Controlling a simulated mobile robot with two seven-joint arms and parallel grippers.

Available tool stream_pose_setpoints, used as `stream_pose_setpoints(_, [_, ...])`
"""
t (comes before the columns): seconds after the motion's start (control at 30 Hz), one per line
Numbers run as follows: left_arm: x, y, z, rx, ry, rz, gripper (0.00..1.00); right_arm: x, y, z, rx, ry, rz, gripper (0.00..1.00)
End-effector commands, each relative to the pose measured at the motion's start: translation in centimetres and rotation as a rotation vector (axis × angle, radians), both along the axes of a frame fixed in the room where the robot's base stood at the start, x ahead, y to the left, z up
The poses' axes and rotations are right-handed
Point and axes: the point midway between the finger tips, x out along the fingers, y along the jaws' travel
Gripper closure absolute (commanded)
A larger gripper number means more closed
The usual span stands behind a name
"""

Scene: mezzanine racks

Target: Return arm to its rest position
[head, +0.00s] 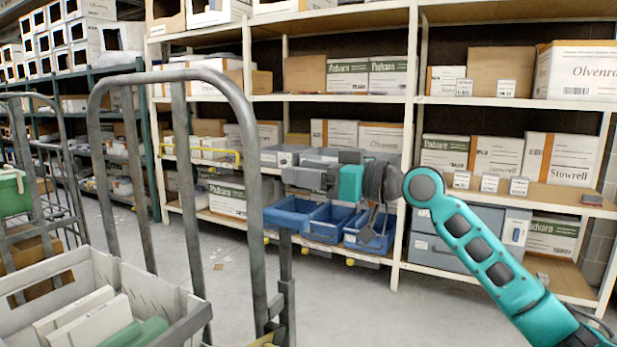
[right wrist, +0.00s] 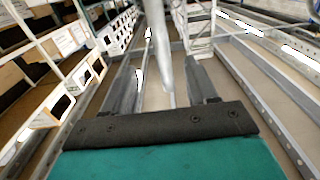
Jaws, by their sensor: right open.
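My right arm (head: 480,245) is teal and grey and reaches in from the lower right of the head view. Its right gripper (head: 292,178) points left, in front of the shelf with blue bins and to the right of the cart's upright frame. In the right wrist view the right gripper (right wrist: 163,85) shows two grey fingers spread apart. A pale upright bar (right wrist: 160,40) appears in the gap between them; I cannot tell whether it is between the jaws or beyond them. Nothing is visibly held. My left gripper is not in view.
A cart's grey tubular frame (head: 250,130) stands in front on the left. A pale tote (head: 170,287) with boxes and green items is at the lower left. Blue bins (head: 328,223) line the rack's lower shelf. The floor (head: 330,310) in the middle is open.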

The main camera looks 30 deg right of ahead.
Motion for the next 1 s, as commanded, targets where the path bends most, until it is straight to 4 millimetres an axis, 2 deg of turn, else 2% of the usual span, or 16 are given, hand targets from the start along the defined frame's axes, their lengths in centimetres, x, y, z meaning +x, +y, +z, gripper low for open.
stream_pose_setpoints(0.57, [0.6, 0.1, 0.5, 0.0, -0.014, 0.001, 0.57, -0.2, -0.1, -0.1, -0.001, 0.002, 0.0, 0.43])
stream_pose_setpoints(0.67, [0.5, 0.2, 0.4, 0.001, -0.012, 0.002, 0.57, -0.1, 0.5, -1.5, -0.014, 0.026, 0.005, 0.43])
stream_pose_setpoints(0.77, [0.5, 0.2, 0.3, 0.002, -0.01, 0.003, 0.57, -0.3, 2.0, -5.5, -0.052, 0.097, 0.014, 0.43])
stream_pose_setpoints(0.87, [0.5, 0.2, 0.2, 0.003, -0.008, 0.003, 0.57, -1.3, 4.4, -11.8, -0.114, 0.212, 0.025, 0.43])
stream_pose_setpoints(0.9, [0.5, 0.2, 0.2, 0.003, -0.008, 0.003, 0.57, -2.1, 5.4, -14.7, -0.144, 0.266, 0.028, 0.43])
stream_pose_setpoints(0.97, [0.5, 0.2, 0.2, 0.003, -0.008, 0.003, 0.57, -3.5, 6.9, -18.8, -0.186, 0.348, 0.027, 0.43])
stream_pose_setpoints(1.0, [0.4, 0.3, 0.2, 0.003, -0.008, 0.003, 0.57, -4.8, 7.8, -21.6, -0.216, 0.404, 0.025, 0.43])
